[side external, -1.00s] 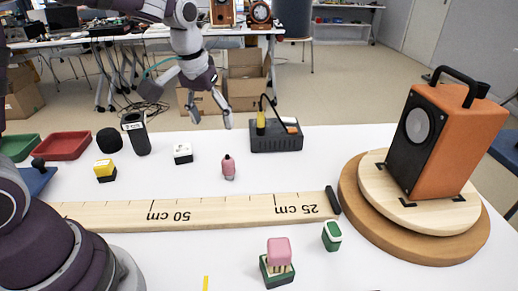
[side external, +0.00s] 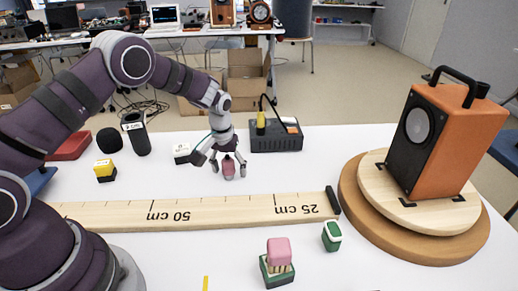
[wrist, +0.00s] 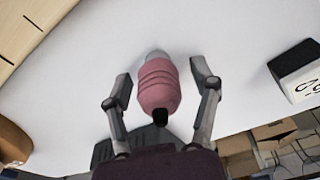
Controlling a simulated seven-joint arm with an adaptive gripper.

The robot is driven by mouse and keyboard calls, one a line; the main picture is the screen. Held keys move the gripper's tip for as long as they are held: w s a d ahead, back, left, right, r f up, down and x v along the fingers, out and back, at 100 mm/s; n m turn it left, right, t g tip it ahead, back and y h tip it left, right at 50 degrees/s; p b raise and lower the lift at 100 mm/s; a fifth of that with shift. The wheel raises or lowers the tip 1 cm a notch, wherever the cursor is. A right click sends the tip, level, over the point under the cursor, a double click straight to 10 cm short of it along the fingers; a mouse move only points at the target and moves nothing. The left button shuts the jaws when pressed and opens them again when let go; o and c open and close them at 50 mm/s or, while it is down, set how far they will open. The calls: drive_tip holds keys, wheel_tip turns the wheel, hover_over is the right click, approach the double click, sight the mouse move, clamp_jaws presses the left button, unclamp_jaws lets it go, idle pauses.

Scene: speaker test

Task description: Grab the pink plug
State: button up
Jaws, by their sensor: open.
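The pink plug (side external: 229,168) stands on the white table behind the wooden ruler in the side view. In the wrist view the pink plug (wrist: 158,86) has a ribbed body, a pale end and a small black tip, and it lies between the two fingers. My gripper (side external: 228,166) is open around it, with one finger on each side. In the wrist view my gripper (wrist: 162,82) shows a gap between each finger and the plug.
A wooden ruler (side external: 190,213) lies in front of the plug. A black box (side external: 276,139) with a yellow part and cable stands behind right. A white and black block (side external: 182,153) is close on the left. An orange speaker (side external: 455,140) stands on round wooden boards at right.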

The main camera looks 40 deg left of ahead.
clamp_jaws()
idle(0.3)
